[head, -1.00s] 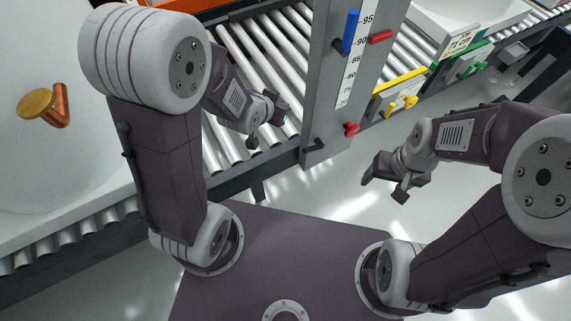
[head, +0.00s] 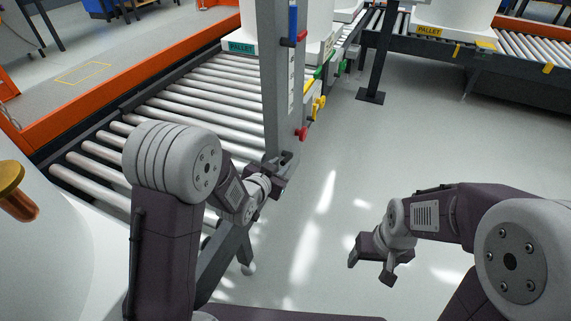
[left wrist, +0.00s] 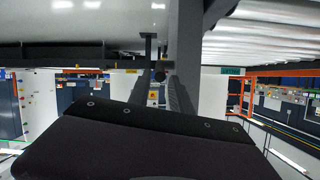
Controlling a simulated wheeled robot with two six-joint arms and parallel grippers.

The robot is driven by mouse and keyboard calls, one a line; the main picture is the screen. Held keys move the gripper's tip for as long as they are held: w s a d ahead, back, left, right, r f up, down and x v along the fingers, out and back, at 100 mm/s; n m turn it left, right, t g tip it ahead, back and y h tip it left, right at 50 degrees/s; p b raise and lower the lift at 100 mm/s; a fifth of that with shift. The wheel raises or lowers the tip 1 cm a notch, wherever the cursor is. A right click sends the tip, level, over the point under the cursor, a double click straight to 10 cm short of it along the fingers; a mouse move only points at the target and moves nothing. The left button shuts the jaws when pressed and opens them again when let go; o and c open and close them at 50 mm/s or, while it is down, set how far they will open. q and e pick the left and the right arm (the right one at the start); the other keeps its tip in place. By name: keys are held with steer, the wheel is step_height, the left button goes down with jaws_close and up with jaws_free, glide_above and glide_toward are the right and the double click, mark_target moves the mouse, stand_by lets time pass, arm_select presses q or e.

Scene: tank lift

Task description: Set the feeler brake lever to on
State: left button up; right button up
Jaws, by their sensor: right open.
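A grey post (head: 284,95) with a height scale stands at the conveyor's edge. It carries a blue part (head: 293,22) and a red part (head: 301,36) near its top, and a red knob (head: 300,134) lower down. No label shows which one is the feeler brake lever. My left gripper (head: 284,174) is at the foot of the post, below the red knob. In the left wrist view its fingers (left wrist: 160,92) stand apart with a gap, and a dark T-shaped piece (left wrist: 148,46) shows beyond them. My right gripper (head: 374,262) is open and empty over the floor.
A roller conveyor (head: 190,95) runs behind my left arm. Yellow (head: 319,102) and green (head: 318,71) parts sit beyond the post. A dark support post (head: 378,60) stands further back. The floor (head: 450,140) right of the post is clear.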

arm_select(q)
steer(key=b+x, duration=0.1)
steer(key=x, duration=0.3)
steer(key=shift+w+d+f+b, duration=0.1)
steer(key=shift+w+f+b, duration=0.1)
steer(key=shift+w+b, duration=0.1)
jaws_close()
stand_by(1.1)
